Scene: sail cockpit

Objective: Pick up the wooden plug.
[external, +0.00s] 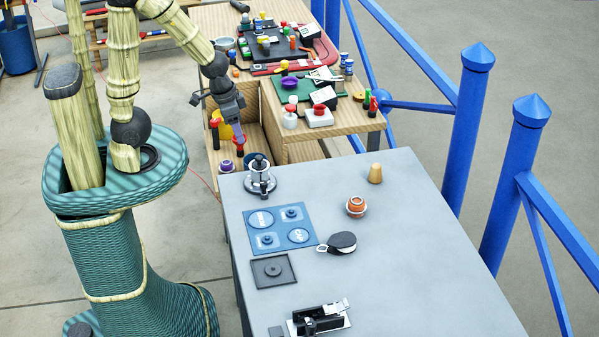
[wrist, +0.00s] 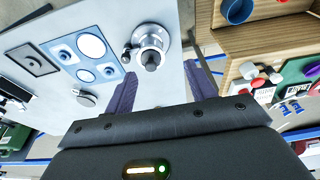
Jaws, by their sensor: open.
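The wooden plug (external: 375,173) is a small tan, tapered piece standing upright on the grey table near its far right side in the external view. I cannot make it out in the wrist view. My gripper (external: 228,118) hangs beyond the table's far left corner, well to the left of the plug and apart from it. In the wrist view my gripper (wrist: 162,82) has its two purple fingers spread with nothing held between them.
A silver winch (external: 260,181) stands near the far left corner. An orange-brown ringed piece (external: 356,207), a black-and-white block (external: 342,242) and a blue panel (external: 279,229) lie nearer. A cluttered wooden bench (external: 335,130) and blue railings (external: 465,130) border the table. Its right side is clear.

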